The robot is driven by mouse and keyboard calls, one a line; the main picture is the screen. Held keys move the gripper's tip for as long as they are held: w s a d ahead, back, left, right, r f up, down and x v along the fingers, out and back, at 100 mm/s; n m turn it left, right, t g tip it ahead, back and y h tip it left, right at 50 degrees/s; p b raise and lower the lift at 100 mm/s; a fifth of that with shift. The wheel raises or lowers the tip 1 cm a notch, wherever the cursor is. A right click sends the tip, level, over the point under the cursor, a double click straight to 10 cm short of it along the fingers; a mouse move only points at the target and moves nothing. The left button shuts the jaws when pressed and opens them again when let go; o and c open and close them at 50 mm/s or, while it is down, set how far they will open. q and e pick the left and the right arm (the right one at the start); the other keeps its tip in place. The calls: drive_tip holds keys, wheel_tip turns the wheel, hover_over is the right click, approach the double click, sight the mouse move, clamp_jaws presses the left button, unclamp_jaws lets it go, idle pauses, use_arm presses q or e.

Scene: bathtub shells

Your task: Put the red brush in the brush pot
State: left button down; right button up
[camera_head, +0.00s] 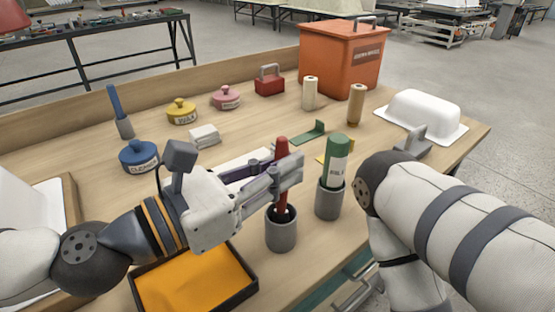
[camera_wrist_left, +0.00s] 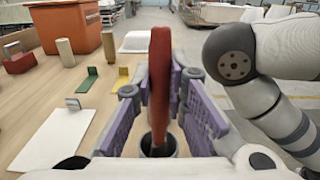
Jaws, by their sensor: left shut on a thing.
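The red brush (camera_head: 282,165) stands nearly upright between the fingers of my left gripper (camera_head: 287,175), which is shut on it. In the left wrist view the brush (camera_wrist_left: 160,75) rises between the purple finger pads. Its lower end is at the mouth of a grey round pot (camera_head: 281,233), apparently inside the rim. The dark opening of the pot (camera_wrist_left: 158,145) shows below the brush in the left wrist view. How deep the brush reaches is hidden.
A green labelled cylinder (camera_head: 337,160) stands in another grey pot (camera_head: 328,201) close on the right. A black-rimmed orange tray (camera_head: 195,285) lies in front. Blue, yellow and pink lidded pots, an orange bin (camera_head: 340,62) and a white tub shell (camera_head: 422,112) stand farther back.

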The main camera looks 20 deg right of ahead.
use_arm(q)
drive_tip(key=c, duration=1.5)
unclamp_jaws()
drive_tip(key=shift+c, duration=0.2)
drive_tip(key=b+v, duration=0.1)
drive_tip(key=v, duration=0.9)
drive_tip(key=shift+b, duration=0.3)
use_arm(e)
drive_tip(key=shift+s+f+g, duration=0.3)
drive_tip(key=shift+s+f, duration=0.45)
drive_tip(key=shift+f, duration=0.1)
use_arm(q)
drive_tip(key=shift+r, duration=0.1)
